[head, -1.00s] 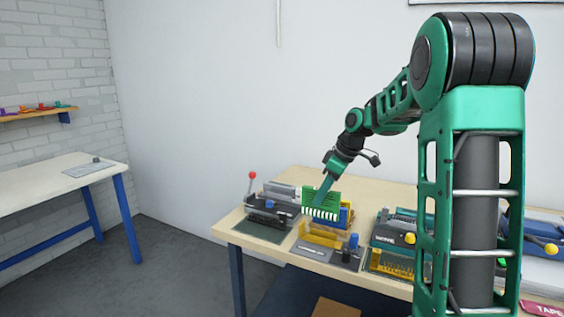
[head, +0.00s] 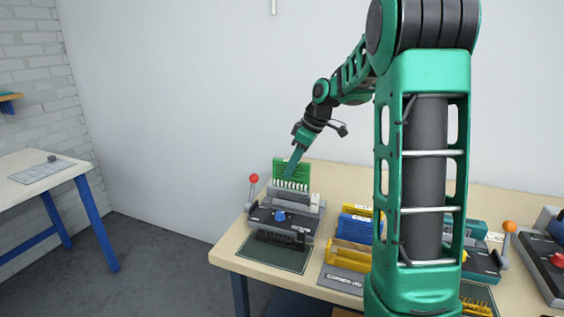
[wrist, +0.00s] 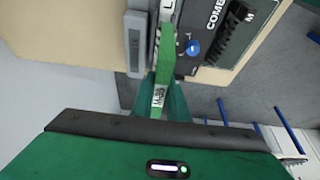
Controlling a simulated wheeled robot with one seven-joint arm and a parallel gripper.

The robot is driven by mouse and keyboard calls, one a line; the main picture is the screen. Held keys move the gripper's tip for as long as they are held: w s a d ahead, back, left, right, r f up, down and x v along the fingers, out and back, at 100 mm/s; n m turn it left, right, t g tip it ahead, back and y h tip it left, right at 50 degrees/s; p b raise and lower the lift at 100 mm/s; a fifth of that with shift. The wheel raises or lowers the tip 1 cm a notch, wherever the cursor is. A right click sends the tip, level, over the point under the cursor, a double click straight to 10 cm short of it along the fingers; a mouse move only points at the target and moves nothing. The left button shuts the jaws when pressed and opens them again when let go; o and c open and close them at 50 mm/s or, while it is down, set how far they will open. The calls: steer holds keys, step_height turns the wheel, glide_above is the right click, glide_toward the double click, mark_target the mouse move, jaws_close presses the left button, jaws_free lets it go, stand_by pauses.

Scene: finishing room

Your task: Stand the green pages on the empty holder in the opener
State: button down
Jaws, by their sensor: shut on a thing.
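The green pages (head: 292,171) are an upright green block with a pale toothed lower edge, at the back of a grey machine in the head view. My gripper (head: 292,168) is shut on them from above. In the wrist view the pages (wrist: 166,48) appear edge-on between my green fingers (wrist: 163,85). The grey machine (head: 262,216), probably the opener, has a red-knobbed lever, a blue knob and a black comb strip at its front. The pages are over its rear part; whether they touch it I cannot tell. I cannot make out the empty holder.
Right of the machine stand a yellow and blue block group (head: 357,222) and a yellow rack (head: 349,254) on a grey base. An orange-knobbed lever (head: 509,227) stands farther right. My arm column hides part of the table.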

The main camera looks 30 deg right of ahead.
mark_target(292, 184)
steer(key=shift+w+d+f, duration=0.15)
steer(key=shift+w+f, duration=0.05)
steer(key=shift+w, duration=0.05)
steer(key=shift+f, duration=2.7)
steer(key=shift+s+d, duration=0.1)
steer(key=shift+s, duration=0.05)
steer(key=shift+f, duration=0.5)
steer(key=c, duration=2)
jaws_free()
steer(key=shift+r, duration=0.1)
